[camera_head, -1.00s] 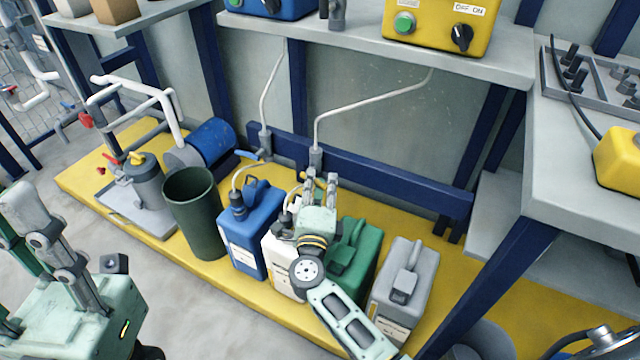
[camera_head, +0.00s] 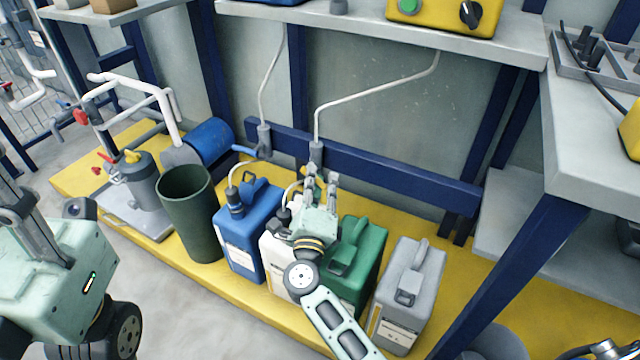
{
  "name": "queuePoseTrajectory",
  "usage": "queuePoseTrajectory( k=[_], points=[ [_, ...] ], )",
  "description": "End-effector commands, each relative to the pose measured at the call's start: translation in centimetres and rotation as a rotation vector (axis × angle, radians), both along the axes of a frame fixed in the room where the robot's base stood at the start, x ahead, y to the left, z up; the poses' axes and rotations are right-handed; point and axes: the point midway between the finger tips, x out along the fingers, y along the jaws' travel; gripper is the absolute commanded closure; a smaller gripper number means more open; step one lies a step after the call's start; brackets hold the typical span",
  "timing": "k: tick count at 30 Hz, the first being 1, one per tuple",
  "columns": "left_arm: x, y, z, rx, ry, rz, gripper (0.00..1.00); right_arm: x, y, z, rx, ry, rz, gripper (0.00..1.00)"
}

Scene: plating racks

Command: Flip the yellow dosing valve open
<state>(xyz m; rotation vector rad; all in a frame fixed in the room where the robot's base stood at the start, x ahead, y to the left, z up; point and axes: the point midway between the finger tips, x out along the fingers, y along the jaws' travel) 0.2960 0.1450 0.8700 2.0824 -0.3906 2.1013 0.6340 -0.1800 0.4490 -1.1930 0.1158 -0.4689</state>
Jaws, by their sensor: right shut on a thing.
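The yellow dosing valve sits at the lower end of the right white hose, below the grey fitting (camera_head: 316,153). Only a sliver of its yellow handle (camera_head: 300,177) shows; the rest is hidden by my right gripper (camera_head: 321,179). That gripper reaches up over the white canister (camera_head: 272,262), with its fingers shut on the handle at the fitting. I cannot tell the handle's exact angle. My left gripper (camera_head: 25,215) is at the left edge, away from the valve and partly cut off, so its opening is unclear.
A blue-handled valve (camera_head: 247,150) hangs left of it. A blue canister (camera_head: 244,240), a green canister (camera_head: 362,250), a grey canister (camera_head: 410,290) and a dark green bin (camera_head: 190,220) stand closely on the yellow platform. A shelf (camera_head: 350,25) hangs above; a blue post (camera_head: 510,270) stands right.

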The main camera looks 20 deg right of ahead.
Motion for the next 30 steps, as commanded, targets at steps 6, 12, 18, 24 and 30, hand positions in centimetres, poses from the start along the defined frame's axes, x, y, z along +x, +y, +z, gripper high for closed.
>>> queuePoseTrajectory(
  k=[6, 12, 18, 24, 30],
  points=[
    [0.0, 0.0, 0.0, 0.0, 0.0, 0.0, 0.6, 0.0, 0.1, -0.2, -0.001, 0.005, 0.003, 0.8],
    [0.0, 0.0, 0.0, 0.0, -0.001, -0.001, 0.6, 0.0, 0.1, -0.1, -0.001, 0.003, 0.002, 0.7],
    [0.0, 0.0, 0.0, 0.001, 0.002, 0.0, 0.6, -0.1, 0.1, -0.1, -0.001, 0.002, 0.001, 0.7],
    [0.1, 0.0, -0.1, 0.001, 0.003, 0.0, 0.6, -1.7, 0.8, -0.5, 0.001, 0.005, 0.002, 0.7],
    [0.0, 0.0, 0.0, 0.001, 0.002, 0.0, 0.6, -5.5, 2.6, -1.2, 0.001, 0.006, 0.002, 0.7]
  ],
)
